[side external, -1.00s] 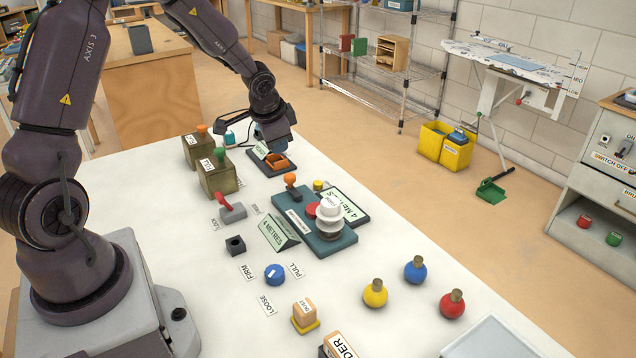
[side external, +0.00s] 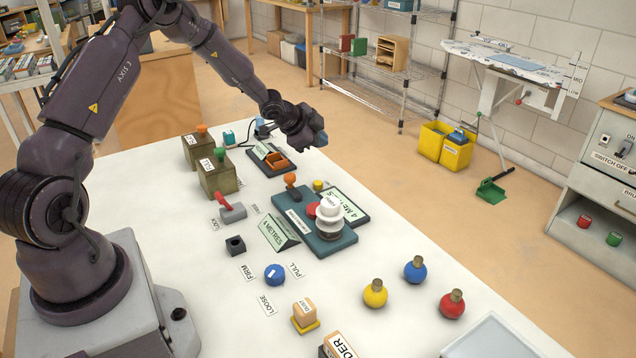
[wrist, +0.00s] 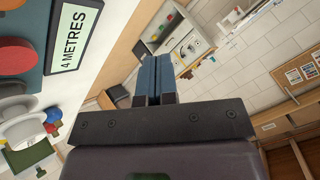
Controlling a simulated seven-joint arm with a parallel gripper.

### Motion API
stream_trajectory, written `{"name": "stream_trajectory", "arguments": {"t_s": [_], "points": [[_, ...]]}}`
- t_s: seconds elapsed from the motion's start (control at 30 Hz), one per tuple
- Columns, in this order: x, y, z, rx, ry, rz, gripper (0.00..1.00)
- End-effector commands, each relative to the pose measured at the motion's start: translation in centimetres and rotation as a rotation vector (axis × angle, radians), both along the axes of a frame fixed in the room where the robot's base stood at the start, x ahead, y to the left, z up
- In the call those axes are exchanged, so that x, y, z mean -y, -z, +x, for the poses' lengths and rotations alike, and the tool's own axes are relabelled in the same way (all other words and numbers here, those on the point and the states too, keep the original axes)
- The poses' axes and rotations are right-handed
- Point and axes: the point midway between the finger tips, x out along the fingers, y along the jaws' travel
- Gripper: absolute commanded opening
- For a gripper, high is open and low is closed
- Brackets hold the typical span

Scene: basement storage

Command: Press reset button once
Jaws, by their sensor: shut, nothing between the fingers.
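A teal panel (side external: 336,246) lies on the white table. It carries a red round button (side external: 312,209), a white stacked knob (side external: 329,212) and an orange-topped lever (side external: 291,184). I cannot read a reset label on any of them. My gripper (side external: 322,138) is raised above the table's far right edge, behind and above the panel, touching nothing. In the wrist view its blue fingers (wrist: 155,80) are together and empty, pointing toward the room. The red button (wrist: 14,56) shows at the left edge of that view, off to the side of the fingers.
A blue dial (side external: 275,274) and coloured bulbs (side external: 375,293) are nearer. The air around my gripper is clear.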

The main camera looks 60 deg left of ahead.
Motion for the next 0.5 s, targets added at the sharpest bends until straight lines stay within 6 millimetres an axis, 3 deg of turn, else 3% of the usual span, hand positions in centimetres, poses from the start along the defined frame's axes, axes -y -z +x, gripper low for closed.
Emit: {"name": "stream_trajectory", "arguments": {"t_s": [0.5], "points": [[0.1, 6.4, 0.0, -0.003, 0.001, -0.001, 0.0]]}}
